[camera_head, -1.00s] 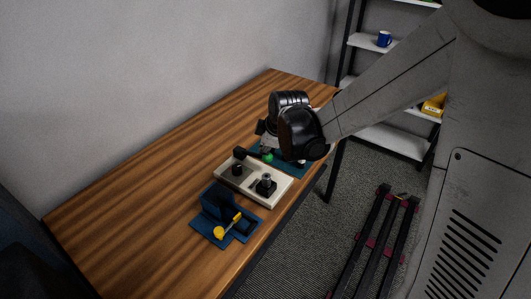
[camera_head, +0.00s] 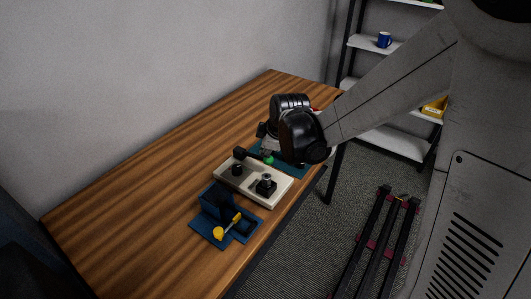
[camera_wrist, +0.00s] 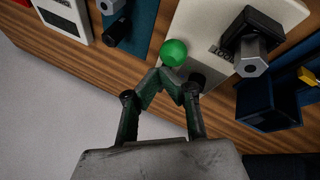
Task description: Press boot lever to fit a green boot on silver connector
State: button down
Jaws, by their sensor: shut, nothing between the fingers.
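The beige fixture plate (camera_head: 227,181) lies near the table's front edge. In the wrist view it (camera_wrist: 205,25) carries lettering, partly hidden. A black lever arm (camera_head: 240,153) runs toward a round green knob (camera_head: 268,160), which shows large in the wrist view (camera_wrist: 173,51). A silver hex-shaped piece (camera_wrist: 252,58) sits in a black holder (camera_wrist: 262,27) on the plate. My gripper (camera_wrist: 164,76) is shut and empty, its tips close beside the knob; contact cannot be told. I cannot make out a green boot or a separate silver connector.
A blue stand (camera_head: 207,230) with a yellow-handled tool (camera_head: 225,228) is left of the plate. The table's left part is clear.

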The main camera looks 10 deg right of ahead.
aim_at(259, 156)
jog(key=shift+s+d+f+b, duration=0.1)
jog(key=shift+f+b, duration=0.35)
jog(key=shift+f, duration=0.05)
jog(key=shift+s+d+f+b, duration=0.1)
jog(key=shift+f+b, duration=0.35)
jog(key=shift+f, duration=0.05)
dwell(1.1)
jog(key=shift+r, duration=0.1)
dwell(0.5)
jog(key=shift+w+a+r+p, duration=0.15)
jog(key=shift+r+p, duration=0.25)
jog(key=shift+r, duration=0.3)
jog(key=shift+w+a+r+p, duration=0.2)
jog(key=shift+r+p, duration=0.25)
jog(key=shift+r, duration=0.25)
jog(key=shift+w+a+r+p, duration=0.15)
jog(key=shift+r+p, duration=0.25)
jog(key=shift+r, duration=0.3)
jog(key=r+p, duration=0.2)
jog(key=r, duration=0.1)
jog(key=w+a+r, duration=0.1)
jog(key=shift+r+p, duration=0.35)
jog(key=shift+p, duration=0.05)
jog(key=shift+s, duration=0.1)
